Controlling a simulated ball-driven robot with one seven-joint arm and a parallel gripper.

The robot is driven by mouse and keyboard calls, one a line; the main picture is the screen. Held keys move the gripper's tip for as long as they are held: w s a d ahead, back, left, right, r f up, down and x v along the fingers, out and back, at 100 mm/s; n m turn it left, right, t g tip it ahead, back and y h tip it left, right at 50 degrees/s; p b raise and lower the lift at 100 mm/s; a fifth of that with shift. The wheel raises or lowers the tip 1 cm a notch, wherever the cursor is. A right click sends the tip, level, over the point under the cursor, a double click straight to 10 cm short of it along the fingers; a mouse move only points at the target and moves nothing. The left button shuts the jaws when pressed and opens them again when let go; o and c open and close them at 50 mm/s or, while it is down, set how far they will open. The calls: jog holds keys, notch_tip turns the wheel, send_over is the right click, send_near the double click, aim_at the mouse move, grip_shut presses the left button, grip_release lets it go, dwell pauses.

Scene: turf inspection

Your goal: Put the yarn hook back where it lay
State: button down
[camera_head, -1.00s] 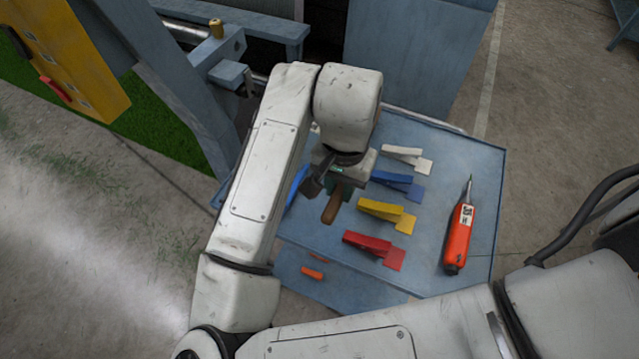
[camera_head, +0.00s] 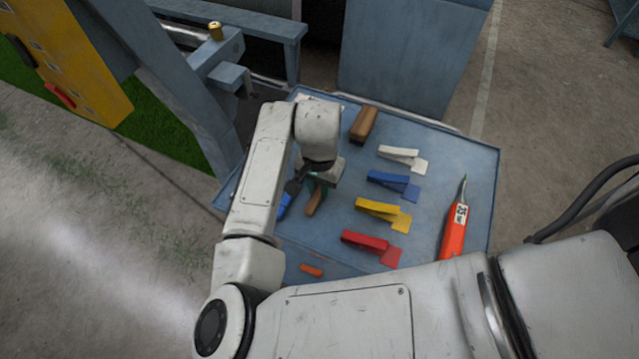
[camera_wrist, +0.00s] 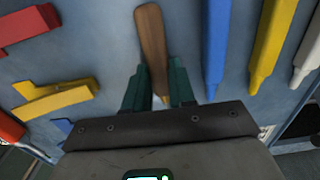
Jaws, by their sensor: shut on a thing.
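The yarn hook (camera_head: 315,201) shows as a brown wooden handle in my gripper (camera_head: 318,184). In the wrist view, the handle (camera_wrist: 151,40) sits between the two dark green fingers of my gripper (camera_wrist: 158,68), which are shut on it. The handle points away from the palm. Its metal end is mostly hidden by the fingers and palm. The hook is over the left part of the blue table (camera_head: 455,150). I cannot tell whether it touches the surface.
White (camera_head: 397,154), blue (camera_head: 388,181), yellow (camera_head: 378,210) and red (camera_head: 366,241) clip-like pieces lie right of my gripper. An orange-handled tool (camera_head: 454,232) lies farther right. A brown block (camera_head: 363,122) stands behind. Blue (camera_wrist: 216,45) and yellow (camera_wrist: 271,45) bars lie beside the hook.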

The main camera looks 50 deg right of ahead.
aim_at(320, 189)
jog(key=shift+f, duration=0.15)
jog(key=c, duration=0.9)
grip_release()
jog(key=shift+c, duration=0.2)
notch_tip(320, 189, up, 12)
jog(key=b, duration=0.1)
jog(key=shift+r, duration=0.2)
